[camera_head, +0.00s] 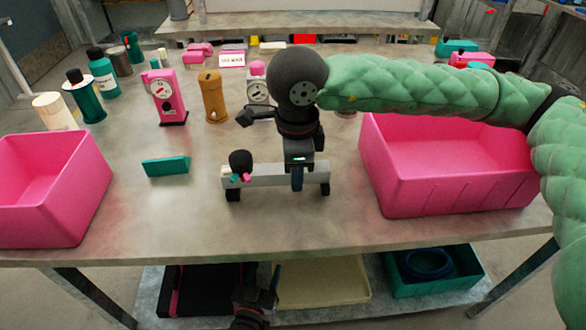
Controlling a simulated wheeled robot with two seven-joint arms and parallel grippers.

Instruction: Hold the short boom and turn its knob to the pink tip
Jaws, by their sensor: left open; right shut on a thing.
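The short boom (262,181) is a light grey bar standing level on black feet near the table's front middle. Its round black knob (240,160) is at the bar's left end, with small pink and teal tips just below it. Which tip the knob points to is too small to tell. My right gripper (297,174) comes down from above and is shut on the boom, right of its middle. One finger shows in front of the bar; the other is hidden. My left gripper (254,293) is open and empty, low in the view, below the table's front edge.
Pink bins stand at left (40,200) and right (450,185). A teal block (166,166) lies left of the boom. Behind are a pink gauge (165,97), an orange canister (214,97) and several bottles. The tabletop just in front of the boom is clear.

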